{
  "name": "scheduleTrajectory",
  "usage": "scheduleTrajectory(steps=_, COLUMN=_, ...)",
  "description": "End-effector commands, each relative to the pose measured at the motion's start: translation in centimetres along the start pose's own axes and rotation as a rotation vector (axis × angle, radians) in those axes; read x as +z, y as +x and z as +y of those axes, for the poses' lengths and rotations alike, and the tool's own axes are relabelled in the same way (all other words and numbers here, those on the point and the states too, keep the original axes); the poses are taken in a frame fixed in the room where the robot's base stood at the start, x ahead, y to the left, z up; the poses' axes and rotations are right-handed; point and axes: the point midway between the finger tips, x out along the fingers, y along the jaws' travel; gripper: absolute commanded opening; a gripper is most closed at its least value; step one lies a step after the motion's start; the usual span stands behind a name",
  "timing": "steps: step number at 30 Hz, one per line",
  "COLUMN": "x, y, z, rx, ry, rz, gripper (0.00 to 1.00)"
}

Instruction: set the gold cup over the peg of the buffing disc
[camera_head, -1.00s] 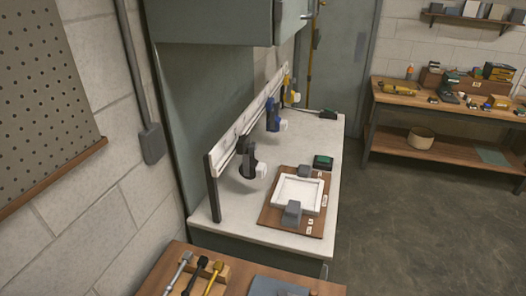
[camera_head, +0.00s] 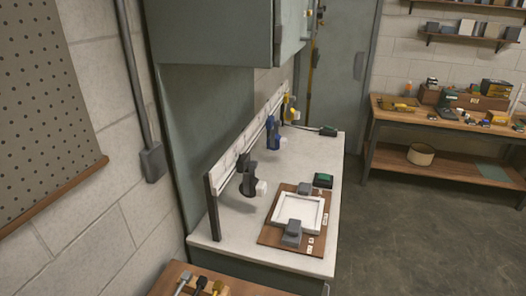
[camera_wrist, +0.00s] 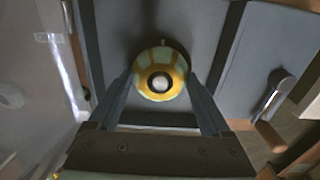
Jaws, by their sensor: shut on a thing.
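In the wrist view, my gripper (camera_wrist: 160,92) is shut on a round gold and pale green piece, which I take for the gold cup (camera_wrist: 147,88). The cup sits between the two dark fingers, its round end facing the camera. My gripper does not show in the head view.
A pale counter (camera_head: 262,232) carries a brown board with a white square frame (camera_head: 278,209) and grey blocks. A rail with black (camera_head: 247,180), blue (camera_head: 274,134) and yellow holders runs along its left. A wooden workbench (camera_head: 395,104) stands far right. Open floor (camera_head: 420,225) lies between.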

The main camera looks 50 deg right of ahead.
Motion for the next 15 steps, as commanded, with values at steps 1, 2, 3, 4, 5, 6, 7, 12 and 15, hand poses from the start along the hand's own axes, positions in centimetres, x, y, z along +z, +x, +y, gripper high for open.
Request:
scheduleTrajectory(steps=1, x=0.01, y=0.1, z=-0.01, rx=0.0, ry=0.0, rz=0.0, gripper=0.26)
scheduleTrajectory(steps=2, x=0.01, y=0.14, z=0.0, rx=0.0, ry=0.0, rz=0.0, gripper=0.26)
scheduleTrajectory(steps=3, x=0.01, y=0.21, z=0.0, rx=0.0, ry=0.0, rz=0.0, gripper=0.26)
scheduleTrajectory(steps=4, x=0.02, y=0.25, z=-0.01, rx=0.0, ry=0.0, rz=0.0, gripper=0.26)
scheduleTrajectory(steps=5, x=0.02, y=0.3, z=-0.01, rx=0.0, ry=0.0, rz=0.0, gripper=0.26)
scheduleTrajectory(steps=6, x=0.02, y=0.35, z=-0.01, rx=0.0, ry=0.0, rz=0.0, gripper=0.26)
scheduleTrajectory(steps=7, x=0.02, y=0.4, z=-0.01, rx=0.0, ry=0.0, rz=0.0, gripper=0.26)
scheduleTrajectory(steps=12, x=0.03, y=0.6, z=-0.03, rx=-0.001, ry=0.0, rz=-0.001, gripper=0.84)
scheduleTrajectory(steps=15, x=0.03, y=0.56, z=-0.03, rx=-0.001, ry=0.0, rz=-0.001, gripper=1.0)
